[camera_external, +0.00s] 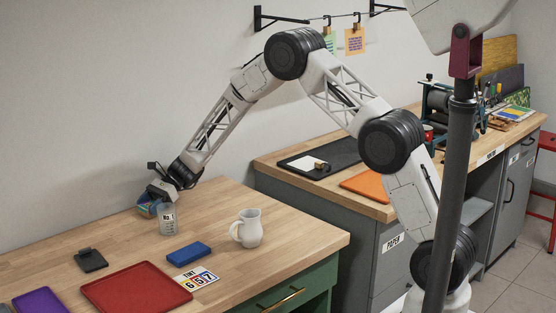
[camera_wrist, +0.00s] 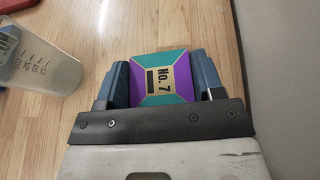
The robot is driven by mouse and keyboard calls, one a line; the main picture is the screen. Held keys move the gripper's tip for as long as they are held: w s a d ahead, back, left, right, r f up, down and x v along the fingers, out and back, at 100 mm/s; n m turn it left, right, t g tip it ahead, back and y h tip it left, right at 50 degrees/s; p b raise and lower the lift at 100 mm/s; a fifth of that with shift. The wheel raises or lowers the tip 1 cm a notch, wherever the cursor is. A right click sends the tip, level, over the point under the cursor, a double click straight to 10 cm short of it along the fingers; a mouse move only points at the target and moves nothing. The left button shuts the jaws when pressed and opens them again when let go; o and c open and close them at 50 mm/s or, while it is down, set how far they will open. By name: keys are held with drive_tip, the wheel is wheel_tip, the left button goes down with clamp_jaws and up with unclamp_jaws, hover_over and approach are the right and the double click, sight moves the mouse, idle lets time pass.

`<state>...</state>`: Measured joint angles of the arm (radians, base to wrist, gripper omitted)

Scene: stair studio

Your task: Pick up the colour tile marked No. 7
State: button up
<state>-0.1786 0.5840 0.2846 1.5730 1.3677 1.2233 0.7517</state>
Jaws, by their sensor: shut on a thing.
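The colour tile marked No. 7 (camera_wrist: 160,76) shows in the wrist view with a tan centre, black lettering and teal and purple sides. It sits between the two blue-grey fingers of my gripper (camera_wrist: 160,82), which is shut on it. In the external view my gripper (camera_external: 149,207) is low at the back left of the wooden table (camera_external: 120,235). The tile is mostly hidden there, and I cannot tell whether it touches the table.
A clear measuring beaker (camera_external: 167,222) stands close beside my gripper; it also shows in the wrist view (camera_wrist: 40,58). A white pitcher (camera_external: 247,229), blue block (camera_external: 188,253), red tray (camera_external: 136,288), dark clip-like object (camera_external: 90,260) and number card (camera_external: 197,279) are on the table. The wall is close behind.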

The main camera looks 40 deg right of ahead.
sight(149, 205)
drive_tip(key=shift+r, duration=0.1)
drive_tip(key=shift+r, duration=4.9)
